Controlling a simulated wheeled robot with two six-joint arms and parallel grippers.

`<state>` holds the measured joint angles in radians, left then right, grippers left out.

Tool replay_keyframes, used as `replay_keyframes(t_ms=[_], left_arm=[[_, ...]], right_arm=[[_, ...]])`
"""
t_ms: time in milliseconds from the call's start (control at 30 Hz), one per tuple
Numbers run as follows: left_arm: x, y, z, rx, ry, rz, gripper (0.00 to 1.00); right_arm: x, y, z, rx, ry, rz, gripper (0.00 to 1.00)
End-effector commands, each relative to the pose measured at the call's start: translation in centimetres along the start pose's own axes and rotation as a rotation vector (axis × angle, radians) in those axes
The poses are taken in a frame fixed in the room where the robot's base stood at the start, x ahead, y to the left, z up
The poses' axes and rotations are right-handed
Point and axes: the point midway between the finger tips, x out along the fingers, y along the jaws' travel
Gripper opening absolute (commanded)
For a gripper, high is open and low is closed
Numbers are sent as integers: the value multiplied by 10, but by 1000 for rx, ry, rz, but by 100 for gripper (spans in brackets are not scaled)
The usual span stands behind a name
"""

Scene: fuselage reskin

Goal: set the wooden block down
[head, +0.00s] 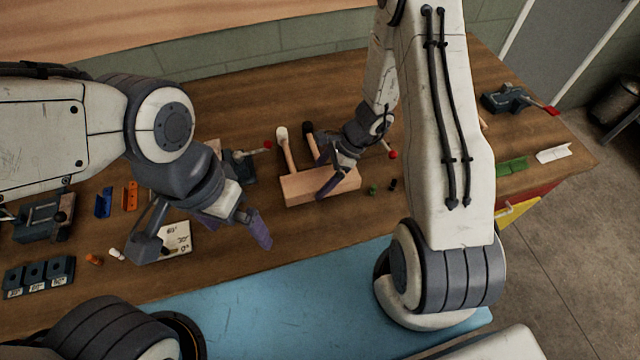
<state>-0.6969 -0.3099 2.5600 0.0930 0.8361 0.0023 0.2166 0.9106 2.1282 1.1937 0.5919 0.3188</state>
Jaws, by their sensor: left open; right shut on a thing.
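The wooden block (300,190) is a long pale block near the middle of the brown table in the head view. My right gripper (326,174) is shut on it, its fingers across the block's right half. Part of the block is hidden behind the fingers. I cannot tell whether its underside touches the table. My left gripper (204,238) is open and empty, to the left of the block and apart from it, over a white printed card.
A blue mat (290,310) covers the front. Small green and dark pieces (373,190) lie to the right. A vise (45,218) stands left; another clamp (505,98) stands far right.

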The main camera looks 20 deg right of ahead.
Motion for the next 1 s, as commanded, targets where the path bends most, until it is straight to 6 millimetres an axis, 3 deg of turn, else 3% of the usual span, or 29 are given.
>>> replay_keyframes(t_ms=[300,733,767,800,1000], left_arm=[[-11,1,-1,2,0,0,100],[-5,0,0,2,0,0,100],[-6,0,0,1,0,0,100],[-7,0,0,1,0,0,100],[-7,0,0,1,0,0,100]], right_arm=[[30,-2,-18,2,-2,2,0],[37,-4,-23,0,-1,-1,0],[37,-4,-23,0,0,0,94],[36,-3,-22,0,-1,0,100],[36,-3,-22,0,0,0,100]])
